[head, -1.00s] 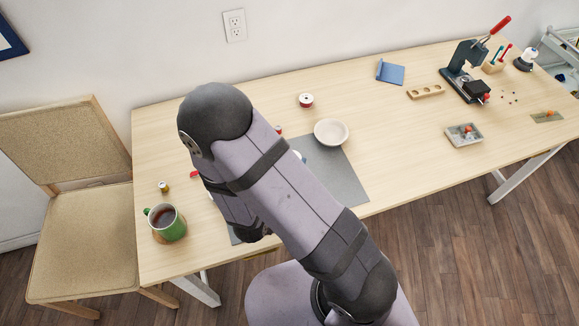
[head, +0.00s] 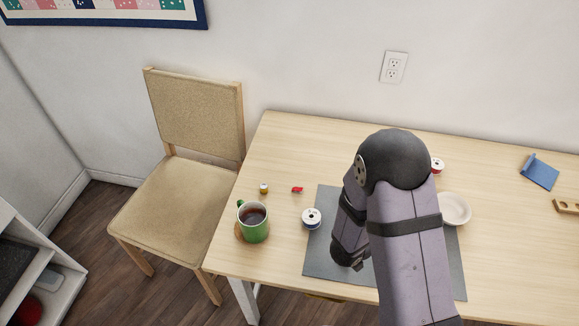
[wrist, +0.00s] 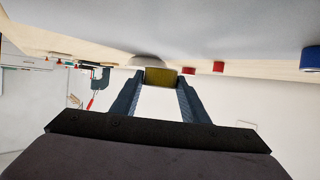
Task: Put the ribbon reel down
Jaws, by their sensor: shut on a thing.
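My gripper (wrist: 160,80) is shut on a yellow-olive ribbon reel (wrist: 161,76), seen between the fingertips in the wrist view. That view is upside down, with the grey mat (wrist: 90,12) along the top. The reel is close to the mat's surface, but I cannot tell whether it touches. In the head view my own arm hides the fingertips and the held reel; the grey mat (head: 318,262) shows on both sides of the arm.
A white-flanged dark blue reel (head: 311,218) sits on the mat's left part. A white bowl (head: 454,208) and a red reel (head: 437,166) are right of the arm. A green mug (head: 253,222), red item (head: 297,190) and small spool (head: 263,188) stand left of the mat.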

